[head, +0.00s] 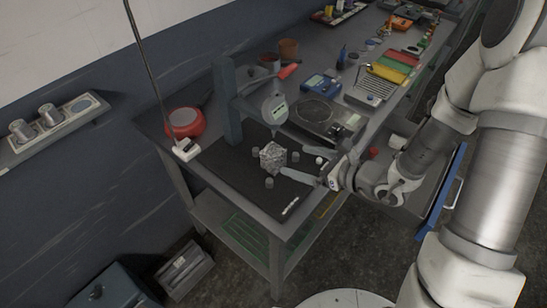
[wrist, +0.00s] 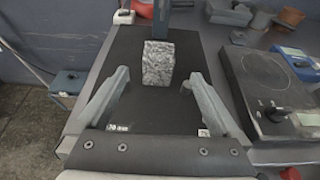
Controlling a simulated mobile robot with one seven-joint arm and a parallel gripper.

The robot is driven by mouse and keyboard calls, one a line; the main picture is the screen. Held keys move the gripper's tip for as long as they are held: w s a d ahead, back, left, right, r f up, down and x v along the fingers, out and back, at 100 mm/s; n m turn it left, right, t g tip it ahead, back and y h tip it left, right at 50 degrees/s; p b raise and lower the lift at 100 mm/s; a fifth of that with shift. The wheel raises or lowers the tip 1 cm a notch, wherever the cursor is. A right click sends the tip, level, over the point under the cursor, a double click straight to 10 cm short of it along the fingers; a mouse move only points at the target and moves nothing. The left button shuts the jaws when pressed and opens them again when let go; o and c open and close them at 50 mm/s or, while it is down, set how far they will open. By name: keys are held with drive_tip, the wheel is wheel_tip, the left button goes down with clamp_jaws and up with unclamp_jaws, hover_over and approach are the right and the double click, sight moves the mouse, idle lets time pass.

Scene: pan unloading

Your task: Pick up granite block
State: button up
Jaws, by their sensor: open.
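The granite block (head: 273,157) is a speckled grey-white cube on a black mat (head: 232,168) near the table's left end. In the wrist view the granite block (wrist: 158,63) stands upright just beyond the fingertips, roughly centred between them. My gripper (head: 301,166) reaches in from the right, low over the mat, beside the block. In the wrist view my gripper (wrist: 157,78) is open, with one finger on each side and nothing between them. I cannot tell from these frames whether a finger touches the block.
A dark blue-grey upright stand (head: 229,100) rises behind the block. Small grey cylinders (head: 269,183) lie around it. A round gauge (head: 275,108) hangs near the stand. A hot plate (head: 318,117) stands to the right. An open drawer (head: 440,195) juts out at the right.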

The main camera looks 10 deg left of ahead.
sight(282, 156)
drive_tip(key=x, duration=0.7)
drive_tip(key=shift+a, duration=0.1)
drive_tip(key=shift+p+x, duration=0.4)
drive_tip(key=shift+x, duration=2.35)
drive_tip(key=shift+f, duration=0.1)
clamp_jaws()
